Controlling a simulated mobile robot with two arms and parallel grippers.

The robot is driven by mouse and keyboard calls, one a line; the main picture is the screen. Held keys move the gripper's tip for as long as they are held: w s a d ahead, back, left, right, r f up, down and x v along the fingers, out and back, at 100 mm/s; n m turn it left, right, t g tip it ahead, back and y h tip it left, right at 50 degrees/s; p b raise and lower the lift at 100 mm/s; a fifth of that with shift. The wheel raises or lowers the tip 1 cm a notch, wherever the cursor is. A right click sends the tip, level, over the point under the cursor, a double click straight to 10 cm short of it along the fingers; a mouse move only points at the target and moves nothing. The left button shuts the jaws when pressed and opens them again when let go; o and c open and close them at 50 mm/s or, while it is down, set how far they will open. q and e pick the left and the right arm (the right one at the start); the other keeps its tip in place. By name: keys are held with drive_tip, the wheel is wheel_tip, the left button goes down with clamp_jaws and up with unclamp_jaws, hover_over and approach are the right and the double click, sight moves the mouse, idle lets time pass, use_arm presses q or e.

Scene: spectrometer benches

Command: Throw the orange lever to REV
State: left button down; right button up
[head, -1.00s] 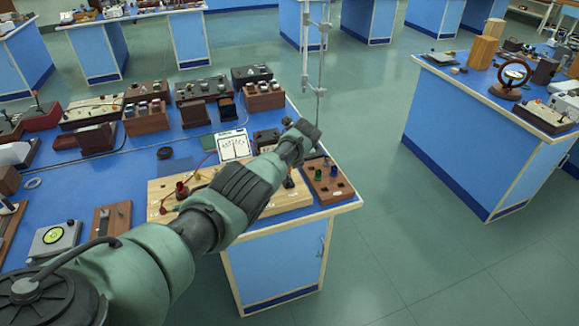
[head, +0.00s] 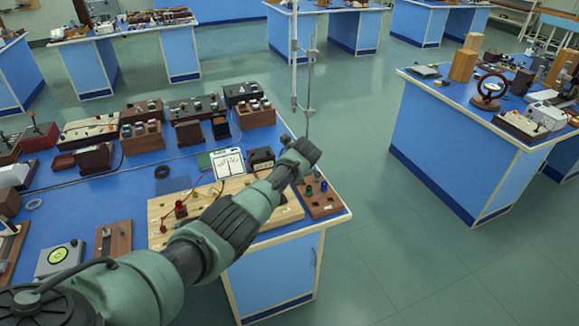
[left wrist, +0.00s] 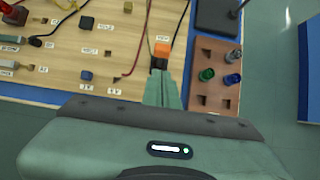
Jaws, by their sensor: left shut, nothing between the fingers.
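The orange lever (left wrist: 163,48) stands on a dark base on the pale wooden board (left wrist: 122,65) in the left wrist view. In the head view my arm hides it. My left gripper (left wrist: 161,74) is shut and empty. In the left wrist view its fingertips appear just below the lever's dark base in the picture; I cannot tell whether they touch. In the head view my left arm reaches over the wooden board (head: 284,217), and its fingers are hidden. The label text around the lever is too small to read. My right gripper is not in view.
A brown block with green and blue knobs (left wrist: 213,92) lies right of the lever. Red and dark wires (left wrist: 137,45) run across the board to its left. A white-faced meter (head: 228,163) stands behind the board. Floor lies clear right of the bench.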

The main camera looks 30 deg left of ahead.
use_arm(q)
drive_tip(key=v, duration=0.5)
drive_tip(key=shift+w+a+r, duration=0.1)
drive_tip(key=shift+w+r, duration=0.1)
drive_tip(key=shift+r, duration=0.2)
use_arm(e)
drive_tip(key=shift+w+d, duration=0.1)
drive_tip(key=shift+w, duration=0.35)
